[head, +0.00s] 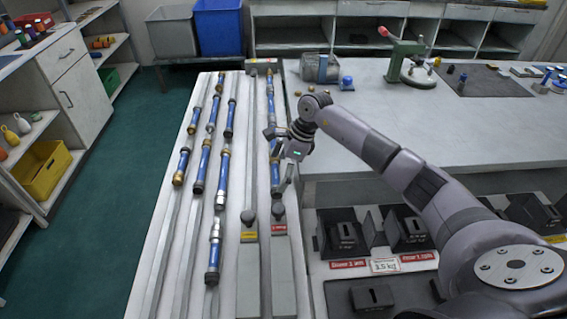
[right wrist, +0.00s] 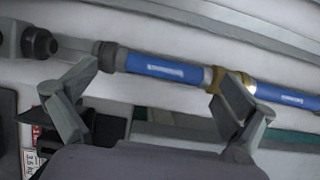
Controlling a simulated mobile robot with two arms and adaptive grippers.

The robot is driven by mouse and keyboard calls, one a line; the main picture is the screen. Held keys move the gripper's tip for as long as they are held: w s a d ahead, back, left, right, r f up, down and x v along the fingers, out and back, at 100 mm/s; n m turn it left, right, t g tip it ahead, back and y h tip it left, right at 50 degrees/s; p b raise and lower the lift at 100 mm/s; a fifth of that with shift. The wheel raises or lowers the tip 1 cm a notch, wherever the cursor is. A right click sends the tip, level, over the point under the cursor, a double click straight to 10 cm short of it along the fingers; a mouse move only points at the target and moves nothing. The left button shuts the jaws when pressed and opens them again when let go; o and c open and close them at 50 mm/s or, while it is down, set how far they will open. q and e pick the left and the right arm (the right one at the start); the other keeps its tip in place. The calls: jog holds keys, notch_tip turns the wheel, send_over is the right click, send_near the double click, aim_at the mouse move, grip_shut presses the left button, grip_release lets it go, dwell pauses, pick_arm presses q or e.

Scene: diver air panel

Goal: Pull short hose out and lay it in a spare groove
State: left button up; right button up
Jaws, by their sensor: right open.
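A blue hose with a dark end fitting and a brass coupling (right wrist: 165,68) lies in the rightmost groove row, close to my right gripper. In the head view a blue hose (head: 275,150) in that row is partly hidden by the gripper. My right gripper (head: 277,142) is over this row; in the right wrist view its open fingers (right wrist: 158,82) are spread along the hose, with nothing between them. Whether they touch it I cannot tell. Another blue hose (right wrist: 290,97) follows beyond the brass coupling. The white grooved rack (head: 228,260) carries several more blue hoses to the left. My left gripper is out of view.
A grey worktop (head: 350,105) and black labelled bins (head: 342,232) stand to the right.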

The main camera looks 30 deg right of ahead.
jog(key=shift+s, duration=0.2)
jog(key=c, duration=0.9)
jog(key=shift+s+r, duration=0.25)
jog(key=shift+s, duration=0.05)
jog(key=c, duration=0.8)
jog(key=o, duration=1)
jog(key=shift+o, duration=1.3)
jog(key=shift+w+f, duration=0.35)
jog(key=shift+w, duration=0.15)
jog(key=o, duration=0.4)
jog(key=shift+w, duration=0.1)
jog(key=shift+o, duration=0.2)
jog(key=shift+r, duration=0.1)
